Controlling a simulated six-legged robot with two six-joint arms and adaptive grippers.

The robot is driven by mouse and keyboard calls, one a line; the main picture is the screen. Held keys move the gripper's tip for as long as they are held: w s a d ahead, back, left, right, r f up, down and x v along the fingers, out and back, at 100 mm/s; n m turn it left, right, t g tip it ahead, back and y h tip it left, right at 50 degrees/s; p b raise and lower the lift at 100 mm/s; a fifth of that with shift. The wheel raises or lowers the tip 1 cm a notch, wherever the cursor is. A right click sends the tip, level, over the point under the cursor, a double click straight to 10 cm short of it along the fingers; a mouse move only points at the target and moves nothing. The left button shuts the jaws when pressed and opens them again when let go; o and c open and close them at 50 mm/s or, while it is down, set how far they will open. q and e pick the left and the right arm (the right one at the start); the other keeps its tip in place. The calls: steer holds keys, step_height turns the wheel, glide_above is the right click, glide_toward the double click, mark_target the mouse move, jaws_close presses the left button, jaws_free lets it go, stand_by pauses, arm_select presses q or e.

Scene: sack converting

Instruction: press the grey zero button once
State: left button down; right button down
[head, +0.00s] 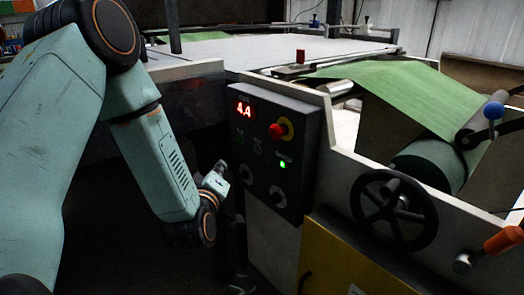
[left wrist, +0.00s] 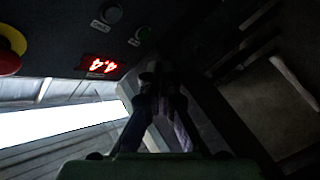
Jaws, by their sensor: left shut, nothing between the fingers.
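The dark control panel (head: 262,178) stands on the machine's front, with a red display (head: 243,108) reading 4.4. Two small buttons sit below the display. The grey button (head: 258,150) is the right one, and in the left wrist view it shows at the top (left wrist: 110,12) with a small label. The green button (left wrist: 142,35) lies beside it. My left gripper (head: 222,167) is shut and empty, low at the panel's left edge. In the left wrist view its fingertips (left wrist: 155,70) are dark and apart from the grey button. My right gripper is out of view.
A red mushroom button with a yellow collar (head: 280,130) is right of the display. A lit green lamp (head: 282,164) and two knobs sit lower on the panel. A black handwheel (head: 393,210) and green sheet (head: 420,90) are to the right.

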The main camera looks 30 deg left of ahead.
mark_target(256, 150)
arm_select(q)
steer(key=w+d+b, duration=0.2)
steer(key=w+b, duration=0.1)
steer(key=w, duration=0.4)
steer(key=shift+w+d+r+n, duration=0.25)
steer(key=shift+w+d+n, duration=0.05)
steer(key=shift+w+d, duration=0.1)
stand_by(0.5)
steer(key=shift+w, duration=0.1)
stand_by(1.2)
steer(key=shift+w+d, duration=0.15)
steer(key=shift+w, duration=0.15)
steer(key=shift+w+d, duration=0.15)
steer(key=shift+w, duration=0.25)
stand_by(0.8)
steer(key=shift+s, duration=0.15)
steer(key=shift+s+a+p, duration=0.3)
steer(key=shift+s+a, duration=0.05)
steer(key=shift+s, duration=0.3)
